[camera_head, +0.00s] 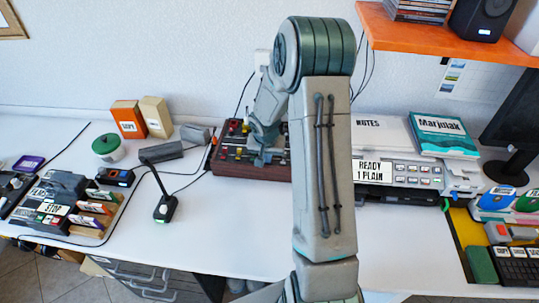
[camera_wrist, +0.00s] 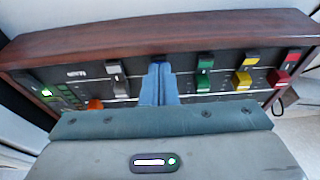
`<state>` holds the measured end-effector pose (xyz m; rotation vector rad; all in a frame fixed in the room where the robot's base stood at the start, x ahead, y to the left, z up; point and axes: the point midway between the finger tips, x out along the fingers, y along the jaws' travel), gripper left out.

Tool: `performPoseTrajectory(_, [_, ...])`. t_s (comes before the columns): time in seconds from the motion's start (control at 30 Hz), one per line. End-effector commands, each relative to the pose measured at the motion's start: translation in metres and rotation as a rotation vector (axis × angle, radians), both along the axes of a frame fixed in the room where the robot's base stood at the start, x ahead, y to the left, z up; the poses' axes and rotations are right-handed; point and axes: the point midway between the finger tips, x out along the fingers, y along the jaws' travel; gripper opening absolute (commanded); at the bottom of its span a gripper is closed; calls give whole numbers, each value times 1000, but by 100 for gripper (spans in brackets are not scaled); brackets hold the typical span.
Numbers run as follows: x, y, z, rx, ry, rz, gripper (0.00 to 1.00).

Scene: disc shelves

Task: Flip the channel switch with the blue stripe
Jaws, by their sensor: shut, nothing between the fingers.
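The mixer panel with wooden trim (camera_wrist: 160,41) fills the upper part of the wrist view, and it also shows in the head view (camera_head: 240,170) behind my arm. My gripper (camera_wrist: 159,68) is shut, its narrow bluish fingers pointing at the panel between the grey switch column (camera_wrist: 116,67) and the green one (camera_wrist: 204,62). The blue-striped channel seems to lie right at the fingertips, with its switch mostly hidden by them. I cannot tell whether the fingertips touch it. In the head view my gripper (camera_head: 262,155) is over the panel, partly blocked by my arm.
Yellow (camera_wrist: 242,81) and red (camera_wrist: 279,76) switches stand right of the green one. An orange knob (camera_wrist: 96,104) and green-lit buttons (camera_wrist: 67,93) are at the left. A desk microphone (camera_head: 165,207) stands left of the mixer, and a label printer (camera_head: 400,174) right of it.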

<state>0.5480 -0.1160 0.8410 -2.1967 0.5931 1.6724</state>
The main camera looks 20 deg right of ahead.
Motion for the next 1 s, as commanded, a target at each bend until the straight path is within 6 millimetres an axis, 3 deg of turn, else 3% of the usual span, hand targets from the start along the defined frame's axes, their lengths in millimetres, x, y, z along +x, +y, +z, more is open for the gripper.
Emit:
performPoseTrajectory(0.03, [-7, 5, -8, 6, 18, 3, 0])
performPoseTrajectory(0.27, [-8, 3, -8, 6, 21, -1, 0])
performPoseTrajectory(0.47, [-9, 2, 1, 5, 19, -3, 0])
performPoseTrajectory(0.7, [-10, 5, 48, 3, 4, 0, 0])
performPoseTrajectory(1.0, [-25, 15, 95, 1, -2, 0, 0])
